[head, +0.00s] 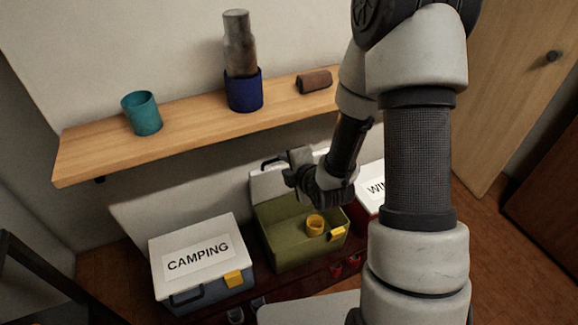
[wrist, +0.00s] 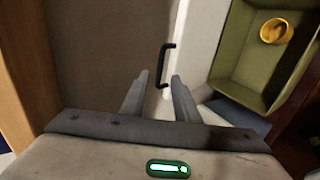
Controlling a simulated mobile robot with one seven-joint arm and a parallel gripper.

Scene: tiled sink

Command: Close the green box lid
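The green box (head: 290,248) stands open on the low dark surface, with a yellow cup (head: 315,223) inside and a yellow latch (head: 338,234) at its front. Its white lid (head: 262,187) is raised at the back, with a black handle on its top edge, partly hidden by my gripper. My gripper (head: 290,170) is at the upper edge of the lid. In the wrist view, my fingers (wrist: 159,75) are spread and empty, with the black handle (wrist: 170,62) just beyond the fingertips. I cannot tell whether a finger touches the lid. The green interior (wrist: 238,48) shows at right.
A closed white-lidded CAMPING box (head: 198,278) stands left, and another white-lidded box (head: 371,187) stands right, partly behind my arm. Above is a wooden shelf (head: 190,128) with a teal cup (head: 142,113), a blue cup (head: 245,93) holding a bottle, and a brown object (head: 314,81).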

